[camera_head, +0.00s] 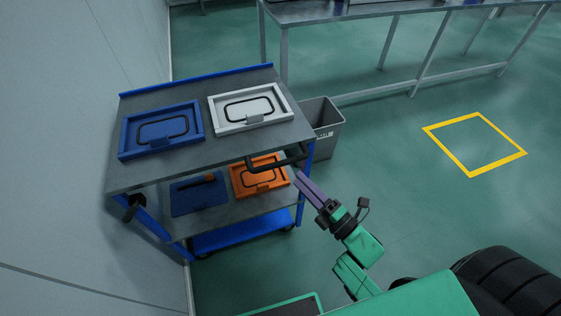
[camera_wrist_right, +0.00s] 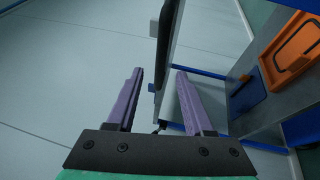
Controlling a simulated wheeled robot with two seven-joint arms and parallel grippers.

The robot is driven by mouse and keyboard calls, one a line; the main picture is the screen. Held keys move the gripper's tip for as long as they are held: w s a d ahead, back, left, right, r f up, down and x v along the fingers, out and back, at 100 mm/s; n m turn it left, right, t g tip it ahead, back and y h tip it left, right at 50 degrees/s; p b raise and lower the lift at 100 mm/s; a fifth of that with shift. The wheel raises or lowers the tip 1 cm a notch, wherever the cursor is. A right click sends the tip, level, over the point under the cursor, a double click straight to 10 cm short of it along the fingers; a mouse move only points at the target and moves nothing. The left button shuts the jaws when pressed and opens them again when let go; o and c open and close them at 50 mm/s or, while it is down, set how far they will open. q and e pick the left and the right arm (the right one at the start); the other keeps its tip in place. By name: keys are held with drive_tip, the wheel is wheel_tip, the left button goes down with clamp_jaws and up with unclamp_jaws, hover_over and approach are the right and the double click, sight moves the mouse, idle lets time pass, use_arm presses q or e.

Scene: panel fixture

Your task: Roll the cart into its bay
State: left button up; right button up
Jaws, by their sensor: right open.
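The cart (camera_head: 180,165) stands against the wall at the left of the head view, with grey shelves and blue edges. Its black handle (camera_head: 277,158) sticks out at the near right side of the top shelf. My right gripper (camera_head: 300,178), with purple fingers, is close to the right end of the handle. In the right wrist view my right gripper (camera_wrist_right: 160,72) is open, and a dark bar (camera_wrist_right: 166,50), likely the handle, shows in line with the gap between the fingers. Whether it touches a finger I cannot tell. A yellow square outline (camera_head: 431,134) marks the floor at right. My left gripper is not seen.
The top shelf carries a blue tray (camera_head: 126,135) and a white tray (camera_head: 243,99). A grey bin (camera_head: 328,130) stands just behind the cart. A long table (camera_head: 320,12) stands behind. Floor at right is clear.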

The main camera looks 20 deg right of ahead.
sight(282, 162)
drive_tip(key=x, duration=0.8)
drive_tip(key=shift+w+a+p, duration=0.1)
drive_tip(key=shift+w+p, duration=0.2)
drive_tip(key=shift+c, duration=0.4)
clamp_jaws()
drive_tip(key=shift+f, duration=0.1)
idle(0.3)
